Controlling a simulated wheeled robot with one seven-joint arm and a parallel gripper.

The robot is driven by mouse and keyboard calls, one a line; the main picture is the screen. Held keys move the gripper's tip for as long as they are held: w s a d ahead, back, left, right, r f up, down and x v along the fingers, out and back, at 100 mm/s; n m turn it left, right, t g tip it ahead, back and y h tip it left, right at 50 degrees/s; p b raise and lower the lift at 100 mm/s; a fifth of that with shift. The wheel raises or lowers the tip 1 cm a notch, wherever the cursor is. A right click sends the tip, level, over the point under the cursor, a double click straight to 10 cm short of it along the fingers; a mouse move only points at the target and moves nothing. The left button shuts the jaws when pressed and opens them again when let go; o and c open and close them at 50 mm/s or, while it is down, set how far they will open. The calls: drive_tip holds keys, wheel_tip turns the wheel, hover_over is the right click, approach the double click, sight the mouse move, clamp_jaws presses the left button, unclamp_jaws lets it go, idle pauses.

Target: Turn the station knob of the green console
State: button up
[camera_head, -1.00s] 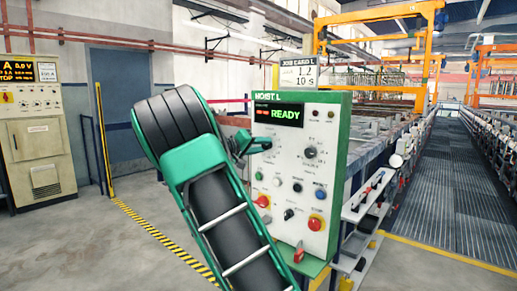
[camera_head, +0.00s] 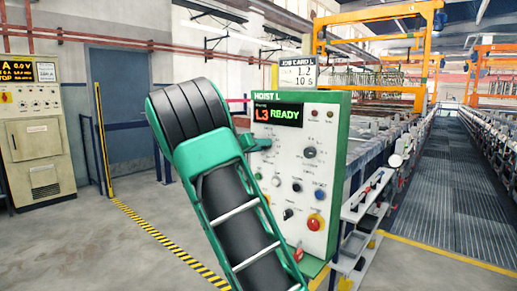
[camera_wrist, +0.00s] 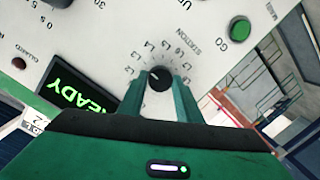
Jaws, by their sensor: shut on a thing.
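The green console (camera_head: 339,130) stands right of centre in the head view, headed HOIST L. Its display (camera_head: 278,115) reads L3 in red and READY in green. In the wrist view, the round black station knob (camera_wrist: 159,80) sits in a ring of position labels beside the word STATION. Its white mark points to the upper left. My gripper (camera_wrist: 160,82) is shut on the knob, one green finger on each side. In the head view my gripper (camera_head: 262,143) reaches the console's left part, and my arm and gripper hide the knob.
Other knobs and buttons surround it, including a green GO button (camera_wrist: 239,29) and a red button (camera_head: 315,222). A job card display (camera_head: 298,72) stands on the console top, reading 1.2 and 10 S. Open floor (camera_head: 110,255) lies at left.

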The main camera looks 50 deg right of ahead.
drive_tip(key=shift+w+a+f, duration=0.1)
drive_tip(key=shift+f, duration=0.25)
drive_tip(key=o, duration=1)
drive_tip(key=shift+w, duration=0.1)
drive_tip(key=shift+o, duration=0.2)
drive_tip(key=shift+r, duration=0.15)
drive_tip(key=a+r, duration=0.1)
drive_tip(key=a, duration=0.9)
drive_tip(key=shift+s+a, duration=0.25)
drive_tip(key=shift+s, duration=0.15)
